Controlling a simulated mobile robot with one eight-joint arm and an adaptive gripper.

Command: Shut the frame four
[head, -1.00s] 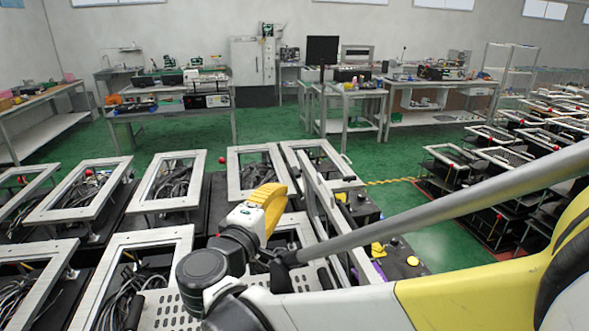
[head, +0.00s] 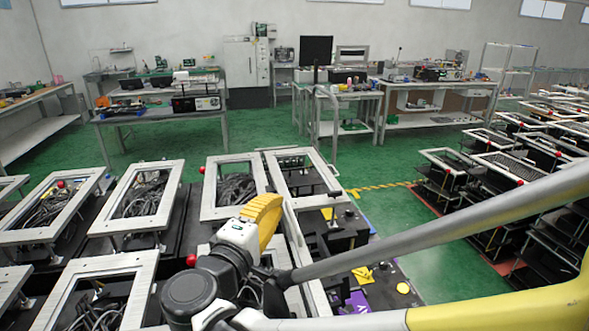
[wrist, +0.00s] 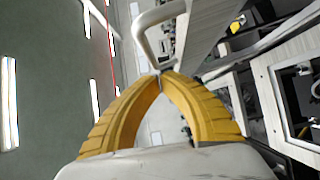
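Several light metal frames lie on dark fixtures, and I cannot tell which is number four. One frame, with long bars (head: 294,235), stands tilted up just right of my gripper, seen nearly edge-on. My gripper (head: 274,202) has yellow fingers beside it. In the wrist view the two fingertips (wrist: 160,75) meet. A grey U-shaped handle (wrist: 141,38) on a long plate (wrist: 207,25) comes down to the tips. I cannot tell whether it is pinched between them or just behind them.
Flat frames (head: 119,207) fill the left, with another (head: 333,178) behind the tilted one. A purple-and-black panel with yellow parts (head: 403,287) is to the right. Green floor (head: 400,215) is open beyond. Workbenches (head: 165,118) stand at the back, more fixtures at right.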

